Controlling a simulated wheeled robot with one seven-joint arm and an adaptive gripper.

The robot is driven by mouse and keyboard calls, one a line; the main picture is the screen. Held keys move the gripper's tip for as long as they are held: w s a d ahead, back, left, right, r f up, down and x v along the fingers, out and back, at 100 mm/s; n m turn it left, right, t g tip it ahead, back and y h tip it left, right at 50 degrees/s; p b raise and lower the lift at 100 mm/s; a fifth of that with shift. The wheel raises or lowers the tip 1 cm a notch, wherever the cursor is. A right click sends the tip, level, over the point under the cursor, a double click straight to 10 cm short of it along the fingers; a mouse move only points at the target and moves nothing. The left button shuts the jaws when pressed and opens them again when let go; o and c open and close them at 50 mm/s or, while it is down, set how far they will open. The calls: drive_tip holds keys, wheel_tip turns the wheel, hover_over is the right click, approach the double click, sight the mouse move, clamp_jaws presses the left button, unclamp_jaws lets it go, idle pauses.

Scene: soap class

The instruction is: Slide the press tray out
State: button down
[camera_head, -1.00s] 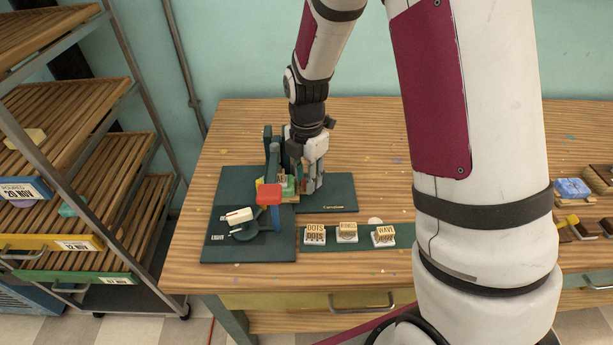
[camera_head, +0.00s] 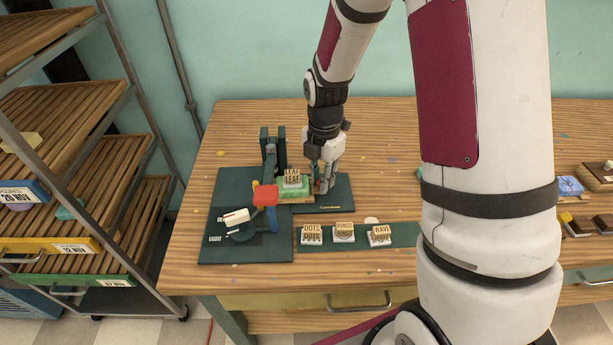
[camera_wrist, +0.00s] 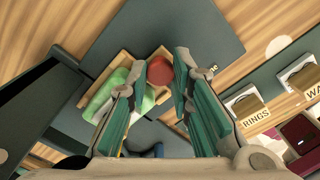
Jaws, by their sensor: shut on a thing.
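The press (camera_head: 270,165) is a dark green frame on a dark base plate, with a red-ended lever (camera_head: 265,195). The wooden press tray (camera_head: 300,201) sticks out of its right side. My gripper (camera_head: 321,185) is at the tray's right end, shut on the tray's knob. In the wrist view the red-brown knob (camera_wrist: 159,71) shows between my fingers (camera_wrist: 158,90), beside the wooden tray rim (camera_wrist: 122,62) and the green soap (camera_wrist: 105,92). The finger contact is partly hidden.
DOTS (camera_head: 312,235), RINGS (camera_head: 343,233) and WAVE (camera_head: 379,235) stamps stand on a green strip in front. A dark plate (camera_head: 335,196) lies under my gripper. A wooden-shelved rack (camera_head: 75,150) stands at the left. The table behind the press is clear.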

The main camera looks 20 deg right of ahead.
drive_tip(key=d, duration=0.2)
drive_tip(key=s+d+p, duration=0.1)
drive_tip(key=d, duration=0.2)
drive_tip(key=s+d+p, duration=0.1)
drive_tip(key=d, duration=0.1)
drive_tip(key=shift+s+d, duration=0.25)
drive_tip(key=shift+d, duration=0.1)
drive_tip(key=c, duration=1.7)
unclamp_jaws()
drive_tip(key=shift+d, duration=0.15)
drive_tip(key=shift+r, duration=0.2)
wheel_tip(320, 180, up, 12)
drive_tip(key=shift+f, duration=0.15)
